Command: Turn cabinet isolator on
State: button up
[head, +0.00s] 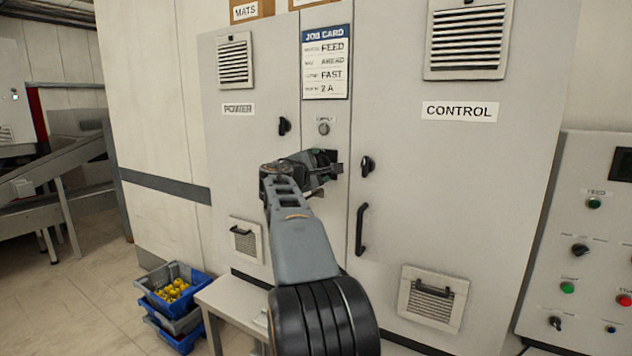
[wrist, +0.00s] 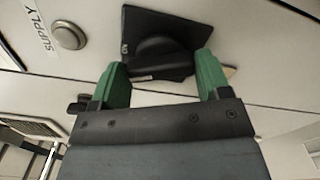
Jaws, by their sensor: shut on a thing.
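The isolator, a black rotary knob on a square black plate (wrist: 185,22), is on the narrow panel between the POWER and CONTROL doors. In the wrist view its knob (wrist: 160,50) sits between the green fingertips of my gripper (wrist: 160,72), which is shut on it. In the head view my gripper (head: 331,166) reaches up to the panel and hides most of the isolator. Any position marks on the plate are too small to read. The round SUPPLY lamp (head: 323,129) is just above and looks unlit; it also shows in the wrist view (wrist: 69,35).
The POWER door (head: 255,185) has a black latch (head: 284,126). The CONTROL door (head: 455,180) has a latch (head: 367,165) and long handle (head: 361,229) close right of my gripper. A low bench (head: 222,292), stacked crates (head: 205,285) and a button panel (head: 590,260) stand nearby.

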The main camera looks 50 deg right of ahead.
jog(key=shift+m+b, duration=1.8)
jog(key=shift+m, duration=0.4)
jog(key=o, duration=0.9)
jog(key=shift+a, duration=0.1)
jog(key=b+v, duration=0.3)
jog(key=v, duration=1)
jog(key=shift+s+a+f, duration=0.1)
jog(key=shift+a, duration=0.2)
jog(key=shift+m, duration=0.3)
